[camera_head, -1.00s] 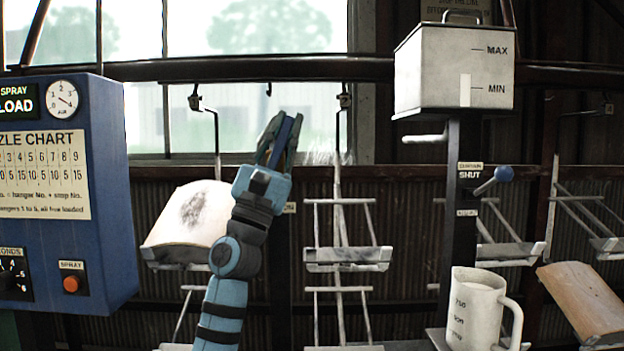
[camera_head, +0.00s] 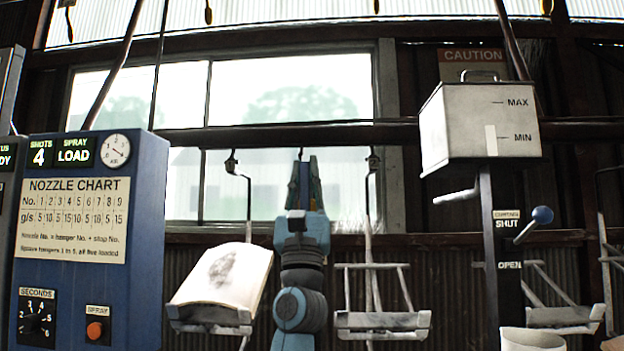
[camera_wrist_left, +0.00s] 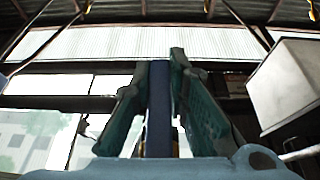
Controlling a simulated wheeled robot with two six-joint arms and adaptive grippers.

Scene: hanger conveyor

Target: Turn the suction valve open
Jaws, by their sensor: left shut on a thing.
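My left gripper (camera_head: 304,178) points up in front of the window in the head view. It is shut on a narrow dark blue bar-like piece (camera_wrist_left: 158,112), which stands upright between its fingers in the left wrist view. My right gripper is in neither view. I can read no label saying suction. A lever with a blue ball knob (camera_head: 542,215) sits on the dark post at the right, by plates marked SHUT (camera_head: 507,224) and OPEN (camera_head: 509,265). The lever slants up to the right near SHUT. My left gripper is well left of it and apart.
A blue control box (camera_head: 150,230) stands at the left. A pale tank (camera_head: 455,130) with MAX and MIN marks tops the post. Hangers (camera_head: 385,320) hang from the dark rail (camera_head: 270,135); one carries a pale curved tile (camera_head: 222,275). A pale vessel (camera_head: 530,341) is cut off below.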

